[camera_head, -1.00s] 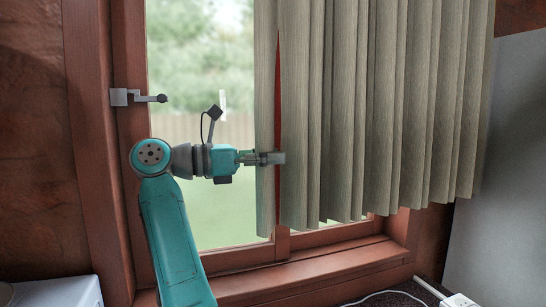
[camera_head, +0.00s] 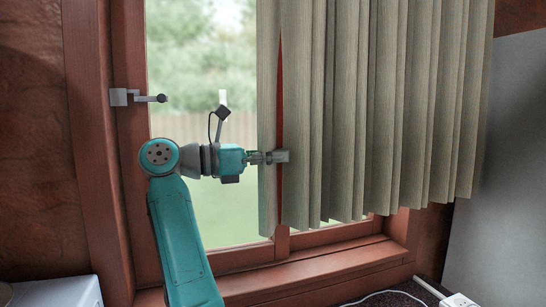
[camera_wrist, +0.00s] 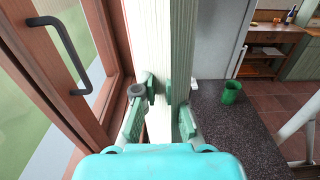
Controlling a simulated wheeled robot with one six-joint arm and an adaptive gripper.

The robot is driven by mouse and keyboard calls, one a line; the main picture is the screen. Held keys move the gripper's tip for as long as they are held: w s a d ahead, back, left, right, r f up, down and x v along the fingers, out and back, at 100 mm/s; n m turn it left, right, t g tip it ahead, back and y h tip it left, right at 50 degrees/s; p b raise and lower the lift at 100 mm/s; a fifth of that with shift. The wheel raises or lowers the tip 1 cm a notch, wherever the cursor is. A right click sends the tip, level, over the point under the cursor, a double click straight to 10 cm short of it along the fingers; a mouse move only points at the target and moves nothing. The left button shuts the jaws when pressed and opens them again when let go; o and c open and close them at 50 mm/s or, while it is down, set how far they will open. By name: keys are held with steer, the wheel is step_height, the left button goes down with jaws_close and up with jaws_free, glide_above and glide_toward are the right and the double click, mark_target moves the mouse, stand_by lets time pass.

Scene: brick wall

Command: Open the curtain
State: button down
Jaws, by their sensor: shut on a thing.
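The pleated beige curtain (camera_head: 385,110) hangs over the right part of the window, with the left part of the glass uncovered. My gripper (camera_head: 281,157) is at the curtain's left edge, about halfway up the window. In the wrist view my gripper (camera_wrist: 160,95) has its green finger pads on both sides of the pale curtain edge (camera_wrist: 158,40), shut on it. A narrow red strip of the window frame (camera_head: 280,100) shows between the first folds. The curtain hides the right part of the window.
A grey window latch (camera_head: 138,97) sticks out from the left frame. A wooden sill (camera_head: 300,280) runs below. A grey panel (camera_head: 500,170) stands at the right, with a white power strip (camera_head: 458,300) below. The wrist view shows a green bin (camera_wrist: 231,92) and a wooden side table (camera_wrist: 268,37).

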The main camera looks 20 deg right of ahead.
steer(key=d, duration=4.4)
steer(key=c, duration=1.3)
jaws_free()
steer(key=shift+o, duration=0.3)
steer(key=shift+a, duration=0.15)
steer(key=a, duration=1.1)
steer(key=shift+a, duration=0.4)
